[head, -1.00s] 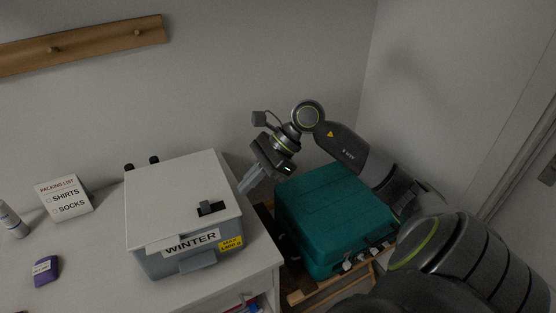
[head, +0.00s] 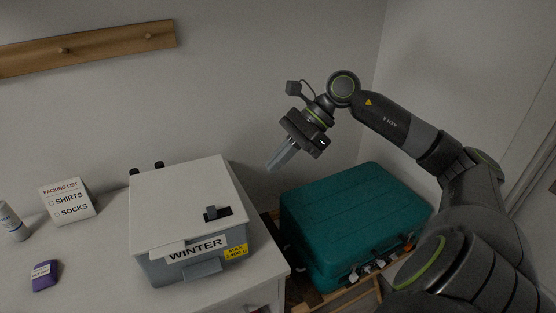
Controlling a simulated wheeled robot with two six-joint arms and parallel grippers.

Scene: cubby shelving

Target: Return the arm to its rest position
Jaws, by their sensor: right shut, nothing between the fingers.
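My right gripper (head: 273,166) is in the head view, in the air above and to the left of the teal suitcase (head: 350,215). Its fingers are shut with nothing between them, and they point down and to the left. It touches nothing that I can see. My left gripper is not in view.
A grey box with a white lid, labelled WINTER (head: 180,205), stands on the white cabinet top (head: 90,265). A packing list card (head: 68,202), a purple item (head: 45,275) and a bottle (head: 12,222) stand or lie to its left. The suitcase rests on a wooden rack (head: 310,300).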

